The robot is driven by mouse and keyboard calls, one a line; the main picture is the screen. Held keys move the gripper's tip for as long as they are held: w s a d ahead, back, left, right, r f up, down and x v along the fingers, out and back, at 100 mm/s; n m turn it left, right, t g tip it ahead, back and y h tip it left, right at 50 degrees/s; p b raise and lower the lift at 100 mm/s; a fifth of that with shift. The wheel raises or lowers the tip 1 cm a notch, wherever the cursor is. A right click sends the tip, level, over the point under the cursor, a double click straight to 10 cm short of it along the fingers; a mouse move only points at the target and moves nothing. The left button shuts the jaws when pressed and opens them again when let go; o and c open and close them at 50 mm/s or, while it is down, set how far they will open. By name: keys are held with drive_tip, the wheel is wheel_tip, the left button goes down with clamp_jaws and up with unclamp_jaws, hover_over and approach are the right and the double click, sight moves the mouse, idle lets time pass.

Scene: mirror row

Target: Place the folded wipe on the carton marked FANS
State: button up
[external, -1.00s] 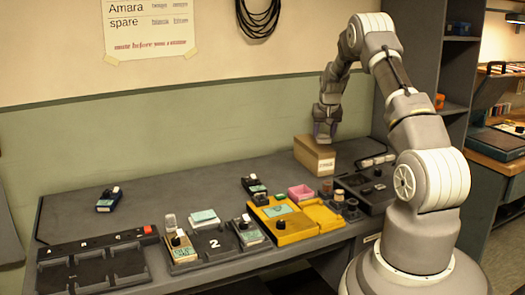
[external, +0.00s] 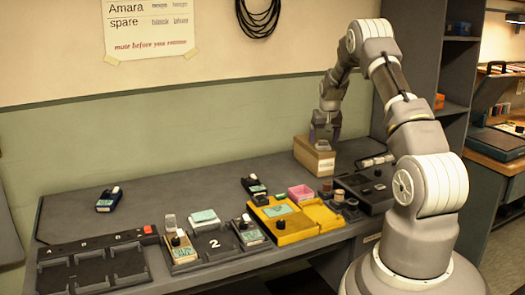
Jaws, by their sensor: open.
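A brown carton (external: 314,160) stands at the back right of the bench, with a pale label on its front too small to read. My gripper (external: 324,144) is open, pointing down at the top of the carton, its fingers hiding part of the top. I cannot make out the folded wipe for certain. It may be hidden at the gripper, and I cannot tell whether anything lies on the carton top.
Several small devices and a black rack (external: 95,265) lie further left. The back left bench is mostly clear.

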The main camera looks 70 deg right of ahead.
drive_tip(key=p+v, duration=0.3)
drive_tip(key=v, duration=0.9)
drive_tip(key=w+a+r+n+t+h, duration=0.1)
drive_tip(key=w+a+r+n+t, duration=0.2)
drive_tip(key=w+a+r, duration=0.9)
drive_tip(key=w+a+r+n+t, duration=0.3)
drive_tip(key=w+a+r, duration=0.6)
drive_tip(key=r, duration=0.6)
drive_tip(key=a+r+n+t+y, duration=0.1)
drive_tip(key=a+r+n+t, duration=0.25)
drive_tip(key=a+r, duration=1.15)
drive_tip(key=s+a+r+n+t+y, duration=0.2)
drive_tip(key=s+a+r, duration=0.2)
drive_tip(key=a, duration=0.5)
drive_tip(key=s+a+r+n+t+y, duration=0.2)
drive_tip(key=s+a+r, duration=0.2)
drive_tip(key=a+r, duration=0.3)
drive_tip(key=shift+s+a, duration=0.25)
drive_tip(key=shift+a, duration=0.75)
drive_tip(key=shift+f+b, duration=0.55)
drive_tip(key=shift+f, duration=0.05)
